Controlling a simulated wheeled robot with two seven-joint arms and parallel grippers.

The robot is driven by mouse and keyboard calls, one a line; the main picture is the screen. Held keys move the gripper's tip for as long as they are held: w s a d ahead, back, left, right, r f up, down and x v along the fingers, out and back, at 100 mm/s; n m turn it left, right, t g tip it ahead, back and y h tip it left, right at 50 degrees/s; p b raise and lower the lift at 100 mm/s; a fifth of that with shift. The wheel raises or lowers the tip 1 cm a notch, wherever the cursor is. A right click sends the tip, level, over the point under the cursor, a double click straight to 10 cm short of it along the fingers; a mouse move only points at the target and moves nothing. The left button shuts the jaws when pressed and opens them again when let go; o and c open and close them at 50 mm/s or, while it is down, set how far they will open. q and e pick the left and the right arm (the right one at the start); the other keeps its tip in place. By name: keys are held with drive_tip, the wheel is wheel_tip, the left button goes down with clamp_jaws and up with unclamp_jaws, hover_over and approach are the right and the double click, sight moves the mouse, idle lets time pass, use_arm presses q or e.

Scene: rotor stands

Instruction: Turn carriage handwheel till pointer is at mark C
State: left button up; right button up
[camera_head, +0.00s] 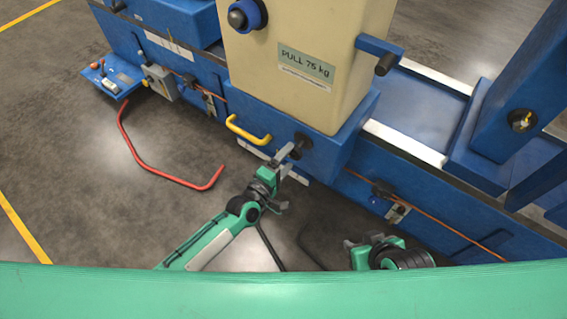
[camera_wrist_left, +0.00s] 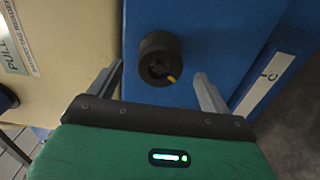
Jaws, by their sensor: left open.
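A round black handwheel knob (camera_head: 301,144) sticks out from the blue carriage base below the cream column. The left wrist view shows the knob (camera_wrist_left: 153,47) face-on with a short yellow pointer mark (camera_wrist_left: 171,79) at its lower right. A letter C (camera_wrist_left: 272,76) is on a pale strip to the right of the knob, a little apart. My left gripper (camera_head: 292,160) is open in front of the knob, one finger on each side in the wrist view. Contact cannot be told. My right gripper (camera_head: 365,241) is low at the right, partly hidden by my green body.
A yellow handle (camera_head: 248,130) is left of the knob. A blue arm with a black grip (camera_head: 384,64) juts from the column's right. A red bent rail (camera_head: 150,168) stands over the floor at left. Blue bed rails run rightward. Floor at left is open.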

use_arm(q)
drive_tip(key=shift+b+x, duration=0.3)
drive_tip(key=shift+x, duration=0.9)
